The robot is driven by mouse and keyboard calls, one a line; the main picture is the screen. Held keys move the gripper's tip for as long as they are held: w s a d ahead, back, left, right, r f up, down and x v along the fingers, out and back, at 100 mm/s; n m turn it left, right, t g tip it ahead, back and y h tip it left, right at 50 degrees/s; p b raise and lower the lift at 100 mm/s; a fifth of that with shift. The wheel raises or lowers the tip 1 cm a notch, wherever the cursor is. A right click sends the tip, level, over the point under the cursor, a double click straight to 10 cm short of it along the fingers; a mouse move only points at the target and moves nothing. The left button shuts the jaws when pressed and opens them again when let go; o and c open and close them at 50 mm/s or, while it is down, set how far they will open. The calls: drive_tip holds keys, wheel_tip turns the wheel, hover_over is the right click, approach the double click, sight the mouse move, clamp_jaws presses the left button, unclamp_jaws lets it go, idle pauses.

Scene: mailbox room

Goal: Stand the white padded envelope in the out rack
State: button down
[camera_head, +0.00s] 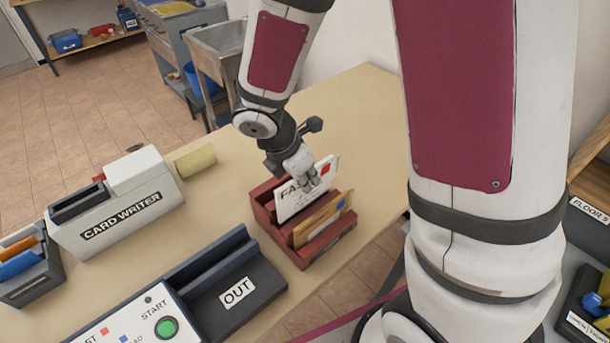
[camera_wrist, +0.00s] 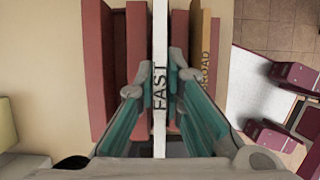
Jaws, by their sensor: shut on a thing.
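The white padded envelope (camera_head: 295,201), marked FAST with a red patch at its corner, stands upright in a slot of the reddish-brown rack (camera_head: 313,253). In the wrist view the envelope (camera_wrist: 160,40) is seen edge-on between the fingers. My gripper (camera_head: 317,181) is shut on its upper edge; the fingers (camera_wrist: 160,84) are on both sides of it. The envelope's lower part is hidden by the rack. The dark out rack (camera_head: 262,281), labelled OUT, lies nearer on the table with its slot empty.
A brown envelope (camera_head: 318,222) stands in the rack's front slot; its print shows in the wrist view (camera_wrist: 205,50). A card writer (camera_head: 120,212) is at left. A panel with a green start button (camera_head: 166,327) adjoins the out rack. Table between the racks is narrow.

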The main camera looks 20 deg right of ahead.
drive_tip(key=shift+f+b, duration=1.6)
drive_tip(key=shift+f, duration=0.55)
drive_tip(key=shift+w, duration=0.1)
drive_tip(key=c, duration=1.6)
unclamp_jaws()
drive_tip(key=shift+a, duration=0.1)
drive_tip(key=shift+r, duration=0.1)
drive_tip(key=shift+r+p, duration=2.4)
drive_tip(key=shift+p, duration=0.05)
drive_tip(key=shift+r+p, duration=0.8)
drive_tip(key=shift+r, duration=0.25)
